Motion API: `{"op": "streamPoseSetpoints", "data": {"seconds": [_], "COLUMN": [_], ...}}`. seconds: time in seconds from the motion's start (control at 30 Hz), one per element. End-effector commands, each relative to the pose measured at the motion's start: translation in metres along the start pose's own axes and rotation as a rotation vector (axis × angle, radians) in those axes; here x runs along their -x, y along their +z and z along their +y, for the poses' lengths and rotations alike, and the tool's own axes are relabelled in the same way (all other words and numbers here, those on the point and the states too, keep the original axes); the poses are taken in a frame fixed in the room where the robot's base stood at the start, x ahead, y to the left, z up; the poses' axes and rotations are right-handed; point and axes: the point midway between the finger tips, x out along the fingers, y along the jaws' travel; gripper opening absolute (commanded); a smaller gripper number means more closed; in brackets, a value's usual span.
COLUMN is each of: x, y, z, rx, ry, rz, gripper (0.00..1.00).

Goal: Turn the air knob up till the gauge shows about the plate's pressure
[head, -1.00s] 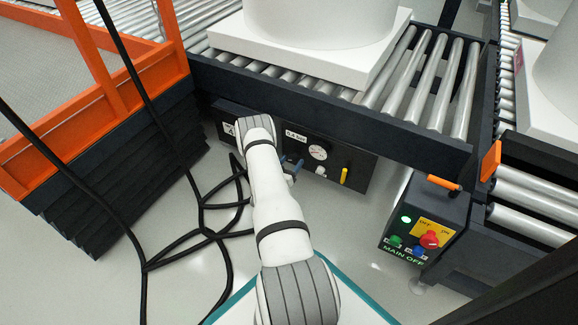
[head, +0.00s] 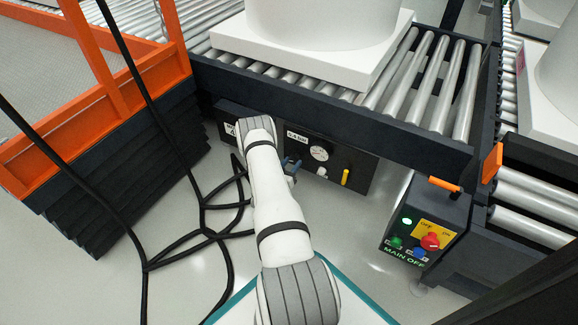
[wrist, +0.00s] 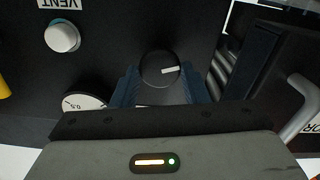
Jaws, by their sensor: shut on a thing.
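The black air knob (wrist: 160,69) with a white pointer line shows in the wrist view, between the two blue fingers of my gripper (wrist: 160,85), which is shut on it. In the head view my gripper (head: 291,167) is at the dark panel, and my arm hides the knob. The round white gauge (head: 319,154) is on the panel right of my gripper; its needle is too small to read. In the wrist view the gauge (wrist: 84,101) is partly covered by my gripper. The small white plate (head: 297,137) above the gauge seems to read 0.4 bar.
A metal handle (wrist: 300,108) is close beside my gripper. Black hoses (head: 205,220) lie on the floor at left. A control box (head: 425,230) stands at right.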

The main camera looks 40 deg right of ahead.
Motion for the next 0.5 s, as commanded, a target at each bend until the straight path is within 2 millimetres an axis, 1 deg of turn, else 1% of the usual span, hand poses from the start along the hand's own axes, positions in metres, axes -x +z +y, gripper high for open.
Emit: {"op": "streamPoseSetpoints", "data": {"seconds": [0.03, 0.27, 0.5], "x": [-0.0028, -0.0041, -0.0044], "y": [0.0004, 0.0003, 0.0002], "z": [0.0033, 0.0050, 0.0067], "rx": [-0.019, -0.161, -0.382], "ry": [0.009, 0.013, 0.016], "rz": [-0.001, 0.000, 0.002], "gripper": [0.18, 0.18, 0.18]}}
